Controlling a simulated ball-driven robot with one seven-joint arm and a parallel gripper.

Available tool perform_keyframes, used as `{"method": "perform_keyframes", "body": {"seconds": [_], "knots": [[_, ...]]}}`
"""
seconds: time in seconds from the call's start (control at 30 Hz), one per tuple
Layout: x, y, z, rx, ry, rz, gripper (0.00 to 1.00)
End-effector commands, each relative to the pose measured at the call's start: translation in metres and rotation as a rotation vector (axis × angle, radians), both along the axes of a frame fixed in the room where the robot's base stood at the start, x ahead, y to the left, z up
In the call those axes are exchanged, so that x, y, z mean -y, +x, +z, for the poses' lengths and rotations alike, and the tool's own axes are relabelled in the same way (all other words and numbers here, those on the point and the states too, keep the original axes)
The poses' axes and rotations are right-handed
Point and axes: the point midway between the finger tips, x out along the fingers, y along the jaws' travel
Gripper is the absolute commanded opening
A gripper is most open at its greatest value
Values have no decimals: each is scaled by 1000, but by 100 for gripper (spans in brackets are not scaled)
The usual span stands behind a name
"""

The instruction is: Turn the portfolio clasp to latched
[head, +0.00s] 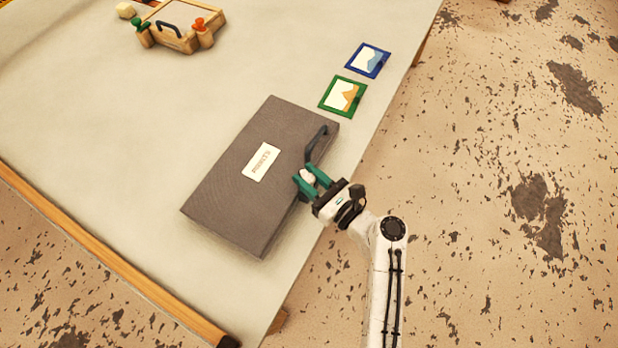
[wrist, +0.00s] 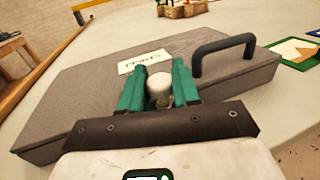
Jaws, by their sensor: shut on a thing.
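The grey portfolio (head: 232,196) lies flat and closed on the table, with a white label (head: 260,162) on its lid and a dark handle (head: 317,142) at its right edge. My gripper (head: 308,179) is at that same edge, just below the handle in the head view. Its green fingers are shut on a small whitish clasp knob (wrist: 160,88), seen between them in the wrist view. The fingers hide much of the knob and its mounting, so I cannot tell which way the clasp is turned. The portfolio also fills the middle of the wrist view (wrist: 75,108).
A green-framed picture (head: 342,96) and a blue-framed picture (head: 368,60) lie beyond the portfolio, near the table's right edge. A wooden box (head: 178,40) with green and orange knobs stands at the back. The table (head: 110,180) left of the portfolio is clear.

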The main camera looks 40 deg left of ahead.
Motion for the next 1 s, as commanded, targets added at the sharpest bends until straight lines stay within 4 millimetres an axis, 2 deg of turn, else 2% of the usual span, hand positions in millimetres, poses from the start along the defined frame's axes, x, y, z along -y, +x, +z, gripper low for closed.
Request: {"method": "perform_keyframes", "body": {"seconds": [0.5,0.7,1.0], "knots": [[-1,2,-3,4,2,466,1],[-1,1,-3,3,1,592,1],[-1,-1,-1,1,1,691,1]]}}
